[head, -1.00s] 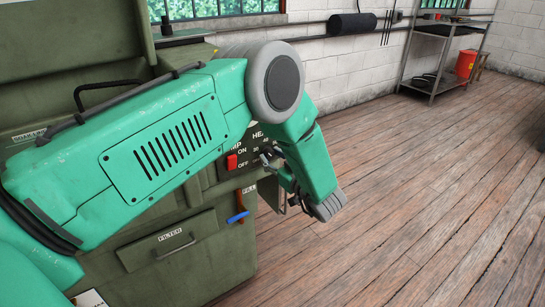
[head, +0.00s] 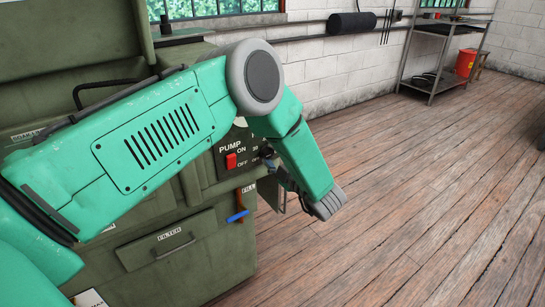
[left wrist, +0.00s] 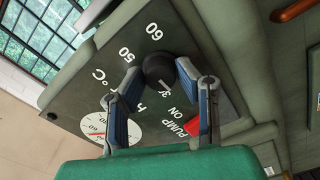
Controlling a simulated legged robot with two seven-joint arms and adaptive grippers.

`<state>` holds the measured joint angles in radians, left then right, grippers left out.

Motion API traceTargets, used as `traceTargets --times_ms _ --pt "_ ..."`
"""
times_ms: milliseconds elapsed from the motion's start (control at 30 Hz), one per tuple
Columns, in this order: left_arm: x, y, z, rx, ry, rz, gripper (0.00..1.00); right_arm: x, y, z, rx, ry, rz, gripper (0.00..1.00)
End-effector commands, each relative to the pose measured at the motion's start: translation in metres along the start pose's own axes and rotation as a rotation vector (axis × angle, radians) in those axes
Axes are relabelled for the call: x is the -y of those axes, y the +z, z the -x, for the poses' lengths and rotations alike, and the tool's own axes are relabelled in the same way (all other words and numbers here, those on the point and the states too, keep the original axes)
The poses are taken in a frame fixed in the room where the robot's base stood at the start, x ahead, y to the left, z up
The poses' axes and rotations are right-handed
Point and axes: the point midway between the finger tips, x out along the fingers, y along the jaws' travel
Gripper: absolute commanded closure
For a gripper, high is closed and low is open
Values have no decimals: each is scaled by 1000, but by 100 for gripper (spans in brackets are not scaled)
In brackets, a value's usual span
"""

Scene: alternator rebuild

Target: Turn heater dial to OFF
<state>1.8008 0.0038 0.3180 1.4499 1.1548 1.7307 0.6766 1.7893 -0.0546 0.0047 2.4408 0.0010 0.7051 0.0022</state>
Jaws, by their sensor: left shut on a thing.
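The heater dial (left wrist: 160,68) is a round black knob on the dark control panel, beside the white figures 50 and 60 in the left wrist view. My left gripper (left wrist: 159,74) has its two blue-grey fingers on either side of the knob and is shut on it. In the head view my left gripper (head: 268,160) is at the panel's right end, mostly behind my forearm, and the dial cannot be made out clearly there. A white mark shows near the knob's lower edge, but the dial's setting cannot be read. My right gripper is not in view.
A red pump switch (head: 231,161) marked ON and OFF sits just left of the dial. Below it are an orange and blue handle (head: 239,210) and a filter drawer (head: 172,240). A round gauge (left wrist: 112,126) is near one finger.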

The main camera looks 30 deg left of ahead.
Motion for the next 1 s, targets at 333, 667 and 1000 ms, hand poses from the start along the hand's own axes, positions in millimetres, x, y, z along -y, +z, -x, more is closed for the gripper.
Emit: traceTargets --times_ms 333,667,1000 --pt "5 1 1 2 -8 276 100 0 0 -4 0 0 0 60" --pt "5 1 1 2 -9 424 100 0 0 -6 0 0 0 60" --pt "6 0 1 2 -9 459 100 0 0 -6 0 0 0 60"
